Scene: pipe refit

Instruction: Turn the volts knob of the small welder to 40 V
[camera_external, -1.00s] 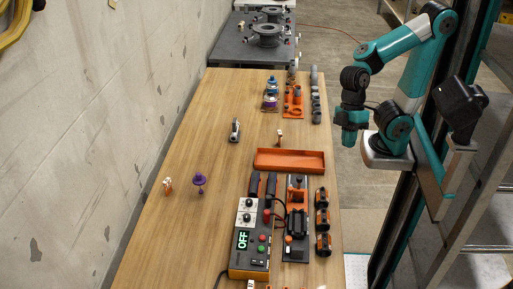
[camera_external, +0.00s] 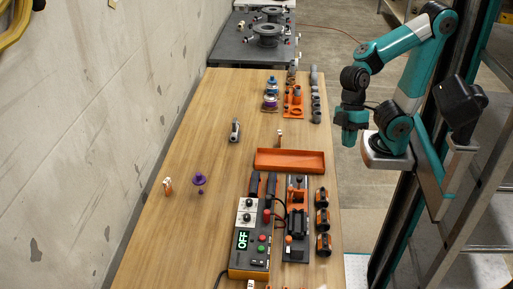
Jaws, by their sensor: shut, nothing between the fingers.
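The small welder (camera_external: 250,258) is an orange-edged grey box at the front of the wooden table. Its green display (camera_external: 243,240) reads OFF. Two knobs on white plates sit above the display, an upper knob (camera_external: 249,203) and a lower knob (camera_external: 247,217). I cannot tell which one is volts, and their marks are too small to read. A red button and a green button are beside the display. My gripper (camera_external: 351,141) is shut and empty. It hangs pointing down, just past the table's right edge, well behind and to the right of the welder.
An orange tray (camera_external: 290,161) lies behind the welder. A dark fixture (camera_external: 297,225) and several black-orange clamps (camera_external: 322,219) stand right of it. Purple part (camera_external: 199,179) stands left. Grey pipe pieces (camera_external: 315,95) line the back right. The table's left middle is mostly clear.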

